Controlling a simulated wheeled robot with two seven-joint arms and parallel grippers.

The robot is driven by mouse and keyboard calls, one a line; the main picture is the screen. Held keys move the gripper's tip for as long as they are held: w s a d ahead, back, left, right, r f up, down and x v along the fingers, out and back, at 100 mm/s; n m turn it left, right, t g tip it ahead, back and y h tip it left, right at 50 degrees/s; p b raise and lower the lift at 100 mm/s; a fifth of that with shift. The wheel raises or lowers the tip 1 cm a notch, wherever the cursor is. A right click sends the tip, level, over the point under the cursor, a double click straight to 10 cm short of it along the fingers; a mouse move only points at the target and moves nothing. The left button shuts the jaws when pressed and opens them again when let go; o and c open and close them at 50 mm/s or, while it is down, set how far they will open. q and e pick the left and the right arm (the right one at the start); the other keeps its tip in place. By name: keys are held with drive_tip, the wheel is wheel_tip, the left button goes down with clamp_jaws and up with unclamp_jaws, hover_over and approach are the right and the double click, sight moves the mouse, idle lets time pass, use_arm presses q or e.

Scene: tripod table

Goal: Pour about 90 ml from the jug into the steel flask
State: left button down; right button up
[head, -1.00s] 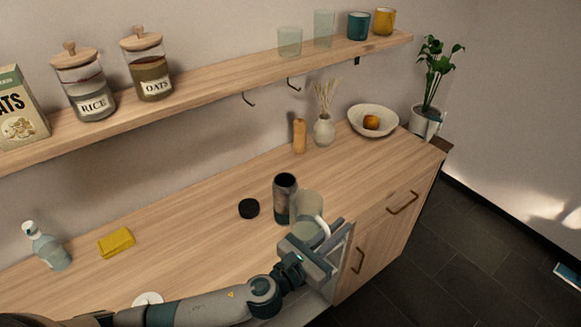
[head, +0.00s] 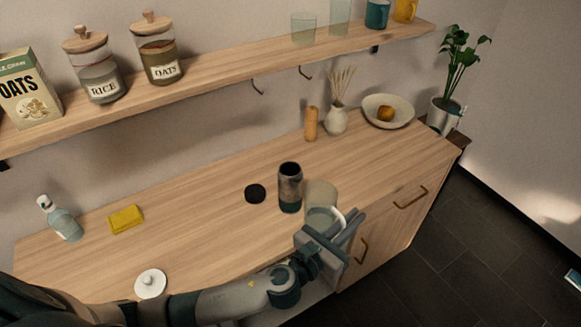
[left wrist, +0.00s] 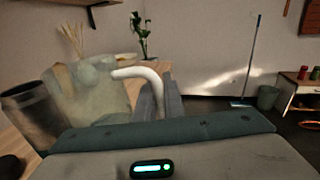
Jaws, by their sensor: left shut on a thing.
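The steel flask (head: 290,188) stands upright and open-topped on the wooden counter; it also shows at the left of the left wrist view (left wrist: 32,115). My left gripper (head: 332,230) is shut on the white handle of the translucent jug (head: 320,198). The jug is just right of the flask in the head view, and looks slightly tilted. In the left wrist view the jug (left wrist: 95,92) and its curved handle show in front of the fingers. Its liquid level is not clear. A black round lid (head: 255,193) lies left of the flask. My right gripper is not in view.
A white round lid (head: 150,284), yellow sponge (head: 126,219) and soap bottle (head: 62,220) are on the left of the counter (head: 205,235). A wooden mill (head: 311,124), vase (head: 336,121) and bowl (head: 388,111) stand behind. A shelf (head: 220,72) runs above.

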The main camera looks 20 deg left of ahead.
use_arm(q)
drive_tip(key=shift+w+a+r+n+g+h+p, duration=0.1)
drive_tip(key=shift+w+a+r+n+g+p, duration=0.25)
drive_tip(key=shift+w+a+r+n+p, duration=1.05)
drive_tip(key=shift+w+a+r+n+g+h+p, duration=0.1)
drive_tip(key=shift+a+r+n+g+p, duration=0.2)
drive_tip(key=shift+a+r+n+p, duration=1.2)
drive_tip(key=shift+w+a+r+n+g+h+p, duration=0.1)
drive_tip(key=shift+w+a+r+n+g+p, duration=0.4)
drive_tip(key=shift+r+n, duration=1.95)
drive_tip(key=shift+w+a+r+m+p, duration=0.15)
drive_tip(key=shift+w+r+p, duration=0.1)
drive_tip(key=shift+r, duration=0.4)
drive_tip(key=shift+w+d+r+m+p, duration=0.1)
drive_tip(key=shift+w+r, duration=0.1)
drive_tip(key=shift+r, duration=0.45)
drive_tip(key=shift+w+a+r, duration=0.1)
drive_tip(key=shift+a+r, duration=0.1)
drive_tip(key=shift+r, duration=0.05)
drive_tip(key=shift+w+a+r+n+h+p, duration=0.35)
drive_tip(key=shift+a+r+n, duration=0.2)
drive_tip(key=shift+n, duration=0.25)
drive_tip(key=shift+w+r+g, duration=0.1)
drive_tip(key=shift+g, duration=0.15)
drive_tip(key=shift+w+a+r+n, duration=0.15)
drive_tip(key=shift+a+n, duration=0.15)
drive_tip(key=shift+w+a+r+n, duration=0.25)
drive_tip(key=shift+a+n, duration=0.05)
